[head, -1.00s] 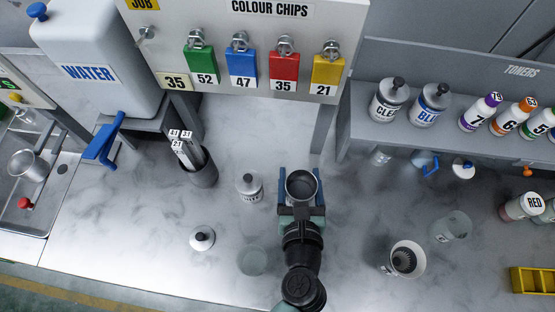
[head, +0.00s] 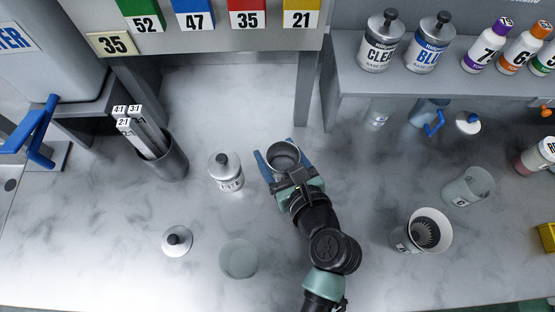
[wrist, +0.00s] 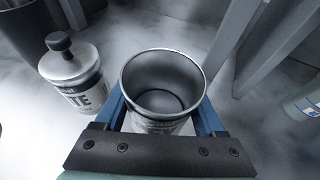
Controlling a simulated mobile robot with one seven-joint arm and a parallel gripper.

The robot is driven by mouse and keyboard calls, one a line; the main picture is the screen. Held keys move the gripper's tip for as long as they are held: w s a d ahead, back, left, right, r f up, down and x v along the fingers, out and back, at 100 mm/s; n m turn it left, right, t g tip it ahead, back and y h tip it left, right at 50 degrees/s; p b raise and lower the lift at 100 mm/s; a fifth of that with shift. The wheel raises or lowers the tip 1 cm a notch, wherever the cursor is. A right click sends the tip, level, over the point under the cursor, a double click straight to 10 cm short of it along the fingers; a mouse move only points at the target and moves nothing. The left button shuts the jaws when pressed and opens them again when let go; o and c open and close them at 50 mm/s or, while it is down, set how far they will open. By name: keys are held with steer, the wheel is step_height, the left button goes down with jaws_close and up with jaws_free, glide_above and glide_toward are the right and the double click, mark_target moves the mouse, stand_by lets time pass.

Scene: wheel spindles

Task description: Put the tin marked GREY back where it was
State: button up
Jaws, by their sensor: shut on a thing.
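My gripper (head: 283,163) is shut on an open, lidless metal tin (head: 284,153), its blue fingers on either side. The tin is upright over the middle of the bench; I cannot tell whether it touches the bench. In the wrist view the tin (wrist: 163,82) looks empty with a dark ring inside. Its label is mostly hidden by my gripper, so I cannot read GREY on it. A lidded tin (head: 226,172) stands just left of it; its label ends in "TE" in the wrist view (wrist: 78,75). A loose silver lid (head: 177,241) with a dark knob lies farther left.
CLEAR (head: 380,42) and BLUE (head: 429,43) tins stand on the back-right shelf (head: 350,98). A clear cup (head: 239,258) stands in front, a white filter cup (head: 430,231) and a clear beaker (head: 468,187) to the right. A stick holder (head: 166,163) stands left. The shelf post (head: 308,85) is behind the tin.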

mark_target(279, 164)
steer(key=shift+f+b, duration=0.3)
steer(key=shift+f, duration=1.2)
steer(key=shift+f, duration=0.1)
steer(key=o, duration=1.6)
steer(key=shift+f, duration=0.1)
steer(key=shift+s+r, duration=0.2)
steer(key=shift+r, duration=0.05)
steer(key=v, duration=1.1)
steer(key=shift+s+d+r, duration=0.1)
steer(key=shift+s+d, duration=0.15)
